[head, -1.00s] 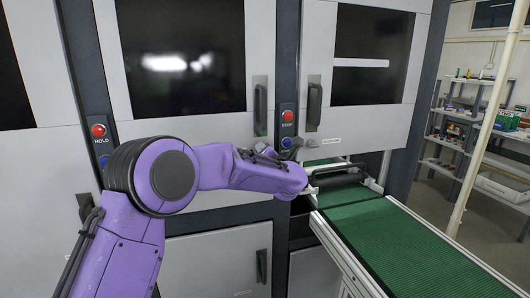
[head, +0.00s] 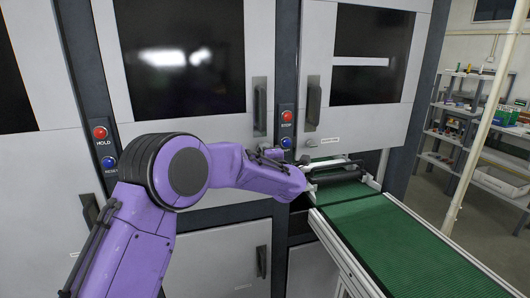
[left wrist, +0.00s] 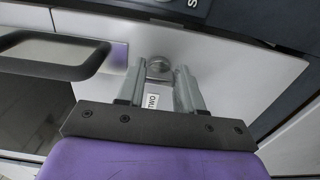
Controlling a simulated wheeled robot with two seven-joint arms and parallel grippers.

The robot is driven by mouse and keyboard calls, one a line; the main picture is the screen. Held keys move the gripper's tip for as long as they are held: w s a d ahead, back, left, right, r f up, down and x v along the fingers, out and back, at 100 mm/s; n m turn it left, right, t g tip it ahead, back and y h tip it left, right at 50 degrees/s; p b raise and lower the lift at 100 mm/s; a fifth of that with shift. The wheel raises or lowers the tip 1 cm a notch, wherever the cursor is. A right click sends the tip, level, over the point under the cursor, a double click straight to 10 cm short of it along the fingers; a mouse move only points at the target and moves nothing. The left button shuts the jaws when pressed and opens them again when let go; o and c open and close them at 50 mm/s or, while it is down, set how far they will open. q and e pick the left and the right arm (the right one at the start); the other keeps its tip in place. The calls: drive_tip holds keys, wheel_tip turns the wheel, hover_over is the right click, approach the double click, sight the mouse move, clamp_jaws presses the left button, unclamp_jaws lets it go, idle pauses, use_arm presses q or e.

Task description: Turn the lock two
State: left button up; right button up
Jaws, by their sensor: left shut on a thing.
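Lock two is a small round metal lock (left wrist: 158,65) on a light grey door panel, in the upper middle of the left wrist view. A small white label reading TWO (left wrist: 152,101) sits beside it, partly between the fingers. My left gripper (left wrist: 159,76) has one grey finger on each side of the lock and is shut on it. My right gripper is in neither current view.
A dark door handle (left wrist: 60,55) lies close to the left gripper. Red STOP (head: 287,116) and HOLD (head: 100,132) buttons sit on dark columns. A green conveyor (head: 420,245) stands right of the arm, with stocked shelves (head: 455,130) farther back.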

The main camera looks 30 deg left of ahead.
idle(0.5)
use_arm(q)
drive_tip(key=o, duration=1)
drive_tip(key=shift+o, duration=0.2)
drive_tip(key=b+v, duration=0.3)
drive_tip(key=v, duration=0.7)
drive_tip(key=shift+s+d+b, duration=0.15)
drive_tip(key=shift+d+b, duration=0.05)
drive_tip(key=shift+b, duration=0.15)
